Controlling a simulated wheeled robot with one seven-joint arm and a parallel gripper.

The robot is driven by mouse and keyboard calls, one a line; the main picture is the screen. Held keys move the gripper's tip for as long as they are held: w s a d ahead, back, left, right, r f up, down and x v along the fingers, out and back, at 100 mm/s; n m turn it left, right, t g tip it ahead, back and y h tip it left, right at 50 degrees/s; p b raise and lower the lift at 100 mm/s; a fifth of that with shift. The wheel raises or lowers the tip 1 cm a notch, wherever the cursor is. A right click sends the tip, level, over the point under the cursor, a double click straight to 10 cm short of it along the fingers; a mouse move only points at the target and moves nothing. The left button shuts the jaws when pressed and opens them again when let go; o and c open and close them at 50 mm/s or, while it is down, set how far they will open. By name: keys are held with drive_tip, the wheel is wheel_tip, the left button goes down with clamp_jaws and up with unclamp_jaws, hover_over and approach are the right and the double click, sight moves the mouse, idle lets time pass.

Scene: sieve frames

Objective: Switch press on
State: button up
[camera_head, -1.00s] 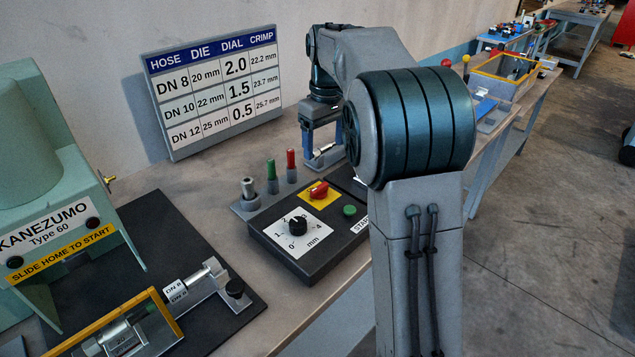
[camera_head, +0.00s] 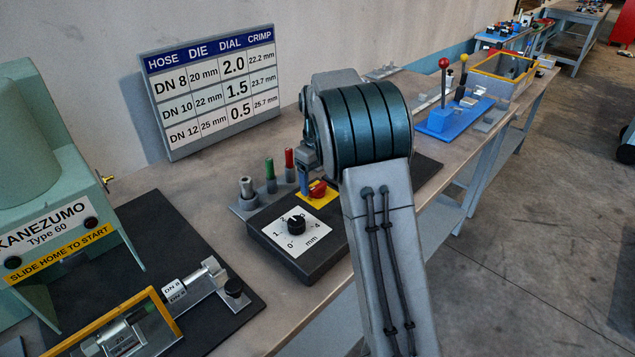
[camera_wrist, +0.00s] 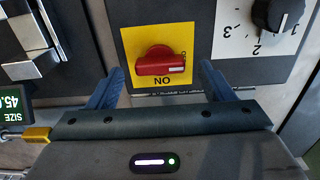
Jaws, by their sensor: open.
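The red rotary switch (camera_head: 318,188) sits on a yellow plate on the dark control box (camera_head: 283,262). In the wrist view the red switch (camera_wrist: 160,66) has its handle lying sideways, with a white mark at its right end. The upside-down word ON is printed below the knob, and a small label at the right is partly hidden. My gripper (camera_wrist: 160,74) is open, one blue finger on each side of the switch; I cannot tell whether they touch it. In the head view my arm hides most of the gripper. The green press (camera_head: 45,190), marked KANEZUMO Type 60, stands at the left.
A dial (camera_head: 296,225) sits beside the switch. Red, green and metal upright pegs (camera_head: 270,174) stand behind the box. A die chart (camera_head: 212,90) leans on the wall. A blue base (camera_head: 455,118) with ball-topped levers stands further right. My arm covers the box's right part.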

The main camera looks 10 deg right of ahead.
drive_tip(key=shift+f, duration=0.9)
drive_tip(key=shift+c, duration=0.3)
drive_tip(key=c, duration=0.9)
